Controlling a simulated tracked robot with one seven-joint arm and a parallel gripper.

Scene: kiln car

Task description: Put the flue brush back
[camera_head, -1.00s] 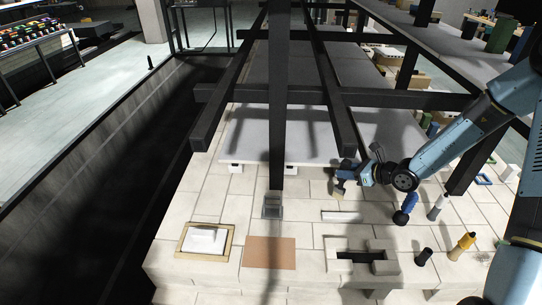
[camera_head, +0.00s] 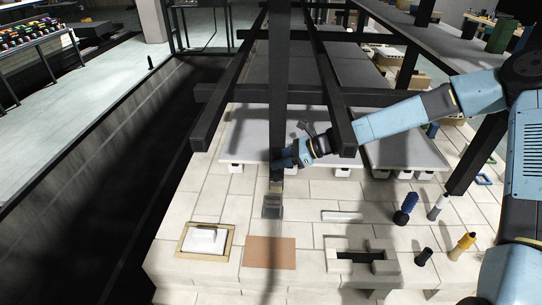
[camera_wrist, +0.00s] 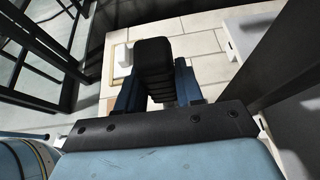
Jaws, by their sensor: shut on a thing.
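My gripper (camera_head: 286,162) is at the dark upright post (camera_head: 277,90), which partly hides its tips in the head view. It is shut on a dark thing with a pale lower end, which I take to be the flue brush (camera_head: 276,187). In the wrist view the brush (camera_wrist: 155,62) shows as a dark ribbed block between my two blue fingers. Its lower end hangs close above a small grey holder (camera_head: 271,206) on the brick deck near the post. Whether they touch is not clear.
Dark beams cross above the deck (camera_head: 330,205). A framed white block (camera_head: 205,240), a brown mat (camera_head: 269,252) and a rectangular opening (camera_head: 362,258) lie in front.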

